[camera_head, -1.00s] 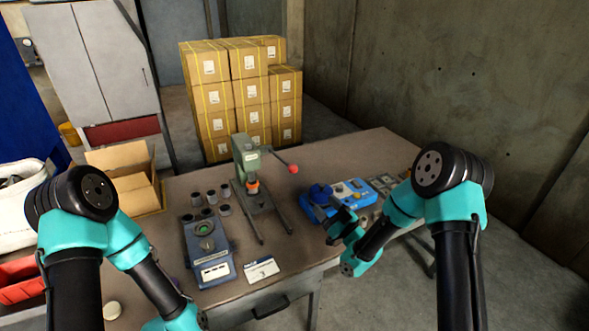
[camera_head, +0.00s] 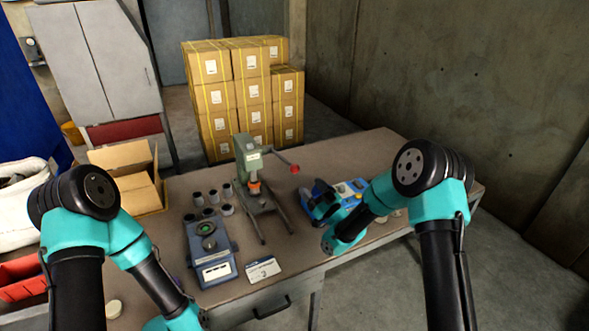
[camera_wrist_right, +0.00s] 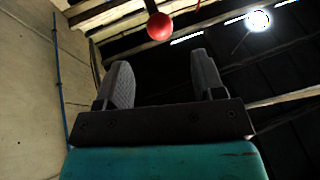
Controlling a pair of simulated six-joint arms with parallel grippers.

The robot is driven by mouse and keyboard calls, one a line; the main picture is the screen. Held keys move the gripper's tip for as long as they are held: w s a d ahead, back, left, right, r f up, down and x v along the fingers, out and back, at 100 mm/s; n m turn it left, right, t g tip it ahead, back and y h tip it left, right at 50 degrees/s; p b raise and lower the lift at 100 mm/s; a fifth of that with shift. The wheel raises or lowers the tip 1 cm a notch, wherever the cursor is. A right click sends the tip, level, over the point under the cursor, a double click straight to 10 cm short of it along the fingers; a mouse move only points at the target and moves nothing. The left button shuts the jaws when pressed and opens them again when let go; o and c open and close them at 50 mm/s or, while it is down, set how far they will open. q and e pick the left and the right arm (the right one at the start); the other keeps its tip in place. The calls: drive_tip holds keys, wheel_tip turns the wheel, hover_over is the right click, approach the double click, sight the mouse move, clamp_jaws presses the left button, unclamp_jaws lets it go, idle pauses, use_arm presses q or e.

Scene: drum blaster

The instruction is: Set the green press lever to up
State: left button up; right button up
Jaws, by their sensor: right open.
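The green press (camera_head: 247,157) stands upright on the table in the head view. Its thin lever (camera_head: 281,160) slants right and slightly down in the picture from the press head to a red ball knob (camera_head: 295,169). My right gripper (camera_head: 318,204) is open and empty, just right of and nearer than the knob. In the right wrist view the red knob (camera_wrist_right: 160,27) sits beyond and between the open fingers (camera_wrist_right: 163,75), apart from them. My left arm (camera_head: 150,280) is at the lower left; its gripper is out of frame.
A blue device (camera_head: 349,190) is partly hidden behind my right gripper. A grey-blue unit with a green disc (camera_head: 208,245), several dark cups (camera_head: 212,195) and a small white card (camera_head: 263,270) lie left and front of the press. An open carton (camera_head: 140,190) is at the left.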

sight(294, 167)
drive_tip(key=x, duration=0.9)
drive_tip(key=shift+w+a+r, duration=0.1)
drive_tip(key=shift+w+a, duration=0.05)
drive_tip(key=shift+w, duration=0.1)
drive_tip(key=shift+c, duration=0.3)
clamp_jaws()
